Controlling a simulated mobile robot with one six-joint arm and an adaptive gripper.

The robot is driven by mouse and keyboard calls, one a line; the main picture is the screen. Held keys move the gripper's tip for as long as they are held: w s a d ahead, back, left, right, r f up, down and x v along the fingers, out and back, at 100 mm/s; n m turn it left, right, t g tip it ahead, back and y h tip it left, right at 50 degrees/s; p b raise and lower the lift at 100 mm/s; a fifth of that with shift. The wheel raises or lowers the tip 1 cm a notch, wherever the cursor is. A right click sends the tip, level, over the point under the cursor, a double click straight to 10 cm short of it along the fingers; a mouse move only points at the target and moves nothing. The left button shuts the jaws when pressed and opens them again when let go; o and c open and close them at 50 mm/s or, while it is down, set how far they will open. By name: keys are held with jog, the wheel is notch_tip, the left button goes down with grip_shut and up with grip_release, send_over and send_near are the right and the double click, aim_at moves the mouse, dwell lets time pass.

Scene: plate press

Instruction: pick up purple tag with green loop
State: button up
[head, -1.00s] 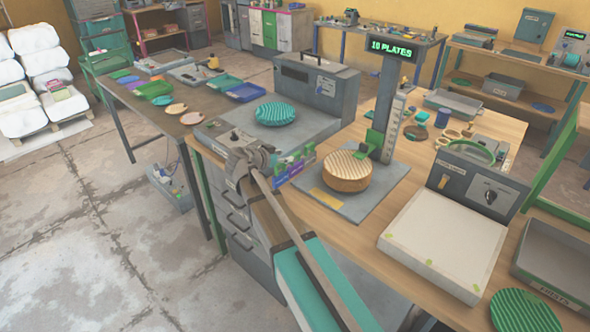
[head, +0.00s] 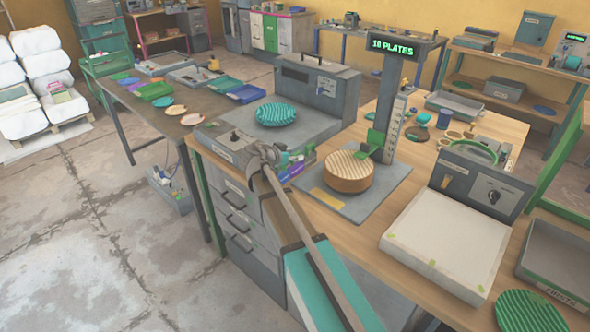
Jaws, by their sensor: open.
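A small purple piece (head: 291,172) shows just right of the end of my arm, at the near edge of the bench, with small teal and green bits by it. I take it for the purple tag, but it is too small and too covered to make out a loop. My gripper (head: 270,156) is at the end of the long grey arm, beside the purple piece and overlapping it in the picture. It is open and its fingers are hard to make out. I cannot tell whether it touches the piece.
A round ribbed wooden block (head: 349,172) sits on a grey base by a post with a "10 PLATES" display (head: 392,46). A teal ribbed disc (head: 276,114) lies on the grey press bed behind. A white-topped box (head: 446,238) stands right.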

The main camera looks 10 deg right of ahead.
dwell(0.5)
grip_shut()
